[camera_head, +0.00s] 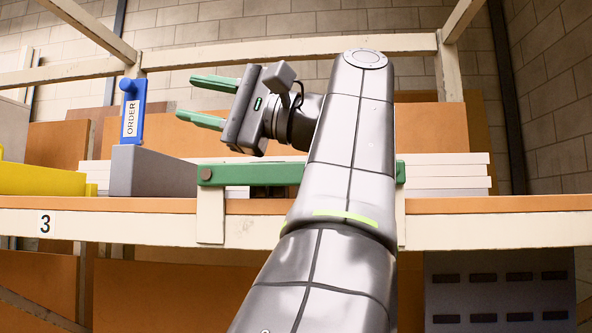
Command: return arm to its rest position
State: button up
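My gripper (208,101) is in the upper middle of the head view, at the end of my grey arm (342,170). Its two green fingers point left and stand apart, with nothing between them. The arm rises from the bottom of the view and bends left at the top. The gripper is above the level of the shelf and appears clear of the things around it. My arm hides part of the shelf and the green bar.
A shelf (500,204) marked 3 crosses the view. It carries a yellow block (40,180), a grey block (150,172) with a blue ORDER sign (132,112), and white stacked boards (445,172). A green bar (250,174) lies along its front. Pale frame beams (290,50) run above.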

aim_at(130, 86)
jog(key=shift+a, duration=0.15)
jog(key=shift+p+x, duration=1.2)
jog(key=shift+x, duration=3.1)
